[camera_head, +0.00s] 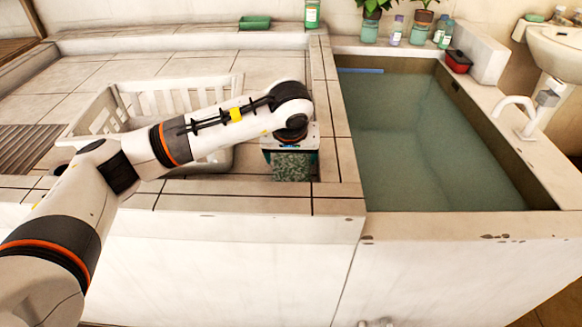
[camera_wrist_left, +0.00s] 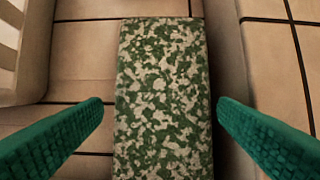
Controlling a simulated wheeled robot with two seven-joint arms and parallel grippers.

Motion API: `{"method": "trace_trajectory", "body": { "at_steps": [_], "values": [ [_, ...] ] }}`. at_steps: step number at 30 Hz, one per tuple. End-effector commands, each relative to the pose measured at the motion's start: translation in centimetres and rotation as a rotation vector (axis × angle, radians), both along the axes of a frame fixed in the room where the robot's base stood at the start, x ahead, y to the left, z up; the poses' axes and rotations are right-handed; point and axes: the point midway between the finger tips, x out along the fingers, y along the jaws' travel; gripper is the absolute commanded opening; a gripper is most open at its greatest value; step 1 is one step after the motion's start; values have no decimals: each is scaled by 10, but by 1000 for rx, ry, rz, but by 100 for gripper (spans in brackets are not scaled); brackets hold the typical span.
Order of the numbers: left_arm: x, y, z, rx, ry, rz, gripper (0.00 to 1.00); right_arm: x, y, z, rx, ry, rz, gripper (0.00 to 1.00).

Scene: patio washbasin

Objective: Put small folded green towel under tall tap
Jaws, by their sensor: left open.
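The small folded green towel (camera_head: 293,170), mottled green and pale, lies on the tiled counter beside the basin. In the left wrist view the towel (camera_wrist_left: 163,95) runs lengthwise through the middle of the picture. My left gripper (camera_head: 291,158) is over the towel, pointing down. Its two green fingers are open, one on each side of the towel, with a gap showing on both sides. A white curved tap (camera_head: 518,108) stands on the basin's right ledge, its spout toward the water. My right gripper is not in view.
A white plastic basket (camera_head: 95,118) stands just left of the towel, partly behind my left arm. The water-filled basin (camera_head: 425,140) lies to the right. Bottles, plants and a red box (camera_head: 458,62) line the back.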

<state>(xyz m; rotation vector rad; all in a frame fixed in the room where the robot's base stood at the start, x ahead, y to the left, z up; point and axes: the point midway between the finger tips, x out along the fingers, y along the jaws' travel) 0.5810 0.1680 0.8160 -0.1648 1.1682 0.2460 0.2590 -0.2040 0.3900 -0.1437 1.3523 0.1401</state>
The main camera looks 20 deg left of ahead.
Motion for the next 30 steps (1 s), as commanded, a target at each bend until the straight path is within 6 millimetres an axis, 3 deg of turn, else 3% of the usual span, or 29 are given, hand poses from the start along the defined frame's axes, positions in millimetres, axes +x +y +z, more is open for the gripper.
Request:
{"method": "trace_trajectory", "body": {
  "at_steps": [7,16,24,30],
  "values": [
    [17,4,-33,0,3,0,82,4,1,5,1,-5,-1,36],
    [19,4,-37,1,1,0,82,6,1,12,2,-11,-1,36],
    [19,4,-36,0,0,0,42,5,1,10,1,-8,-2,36],
    [19,4,-34,0,-1,1,42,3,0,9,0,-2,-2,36]
  ]
}}
